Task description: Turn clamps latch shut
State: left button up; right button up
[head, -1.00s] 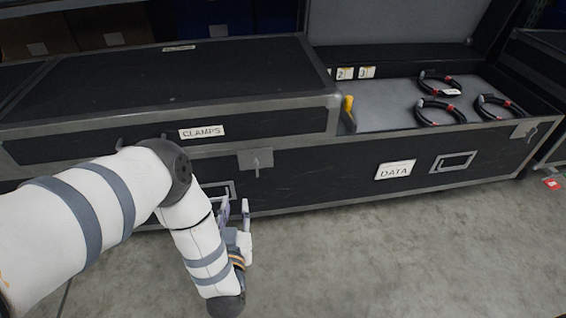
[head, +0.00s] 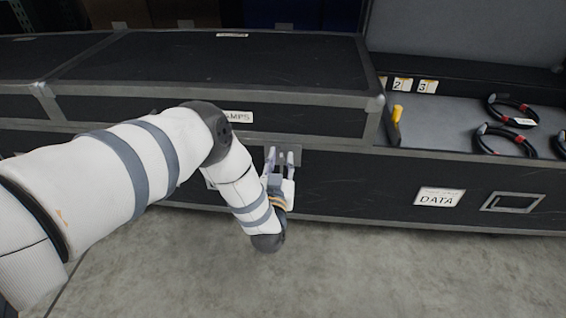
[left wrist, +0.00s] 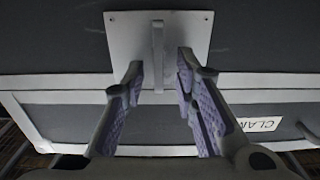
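The clamps case (head: 205,75) is a black case with grey metal edging and a shut lid, on the left in the head view. Its CLAMPS label (head: 238,117) is partly hidden by my arm. The latch (left wrist: 157,45) is a grey plate with a narrow upright tab, on the front near the label. My left gripper (head: 281,157) is in front of this latch. In the left wrist view the two open fingers (left wrist: 158,68) stand either side of the tab, with gaps to both. In the head view the latch plate (head: 296,150) is mostly hidden behind the gripper.
The open DATA case (head: 375,200) joins on the right, holding black cables (head: 512,110) with red ties and a yellow-handled item (head: 397,115). Its recessed handle (head: 511,202) is on the front. The concrete floor (head: 400,275) in front is clear.

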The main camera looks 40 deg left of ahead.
pick_arm(q)
jog(key=shift+w+a, duration=0.15)
jog(key=shift+w, duration=0.25)
grip_shut()
